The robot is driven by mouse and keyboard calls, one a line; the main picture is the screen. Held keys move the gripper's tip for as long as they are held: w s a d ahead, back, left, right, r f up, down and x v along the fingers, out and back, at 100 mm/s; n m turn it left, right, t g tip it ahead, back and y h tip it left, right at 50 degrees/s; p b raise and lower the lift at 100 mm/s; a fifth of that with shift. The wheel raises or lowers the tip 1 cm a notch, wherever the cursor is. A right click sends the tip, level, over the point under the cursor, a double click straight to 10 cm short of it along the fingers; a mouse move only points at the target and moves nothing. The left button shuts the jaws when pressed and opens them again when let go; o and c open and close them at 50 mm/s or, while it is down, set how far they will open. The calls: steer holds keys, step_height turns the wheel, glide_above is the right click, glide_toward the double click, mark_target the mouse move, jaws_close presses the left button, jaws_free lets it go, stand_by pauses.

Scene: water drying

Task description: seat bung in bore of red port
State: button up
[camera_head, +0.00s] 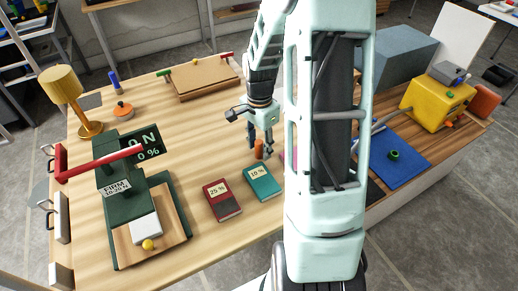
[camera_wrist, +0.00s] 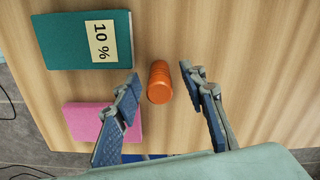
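The orange ribbed bung (camera_wrist: 159,82) stands on the wooden table in the wrist view, just beyond and between the spread fingers. In the head view the bung (camera_head: 258,149) shows below my gripper (camera_head: 261,139), near the teal book. My gripper (camera_wrist: 157,82) is open, and both fingers are apart from the bung. I cannot pick out a red port with a bore; part of the right side is hidden behind my arm. A green ring-like piece (camera_head: 393,155) sits on a blue mat (camera_head: 408,172) to the right.
The teal "10 %" book (camera_head: 264,187) and the red "25 %" book (camera_head: 223,207) lie near the bung. A pink block (camera_wrist: 85,121) lies near the left finger. A green press (camera_head: 128,190) with a red lever stands left. A yellow box (camera_head: 436,100) stands right.

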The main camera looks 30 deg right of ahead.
steer(key=shift+f, duration=0.4)
steer(key=shift+c, duration=0.4)
jaws_close()
steer(key=shift+r, duration=0.15)
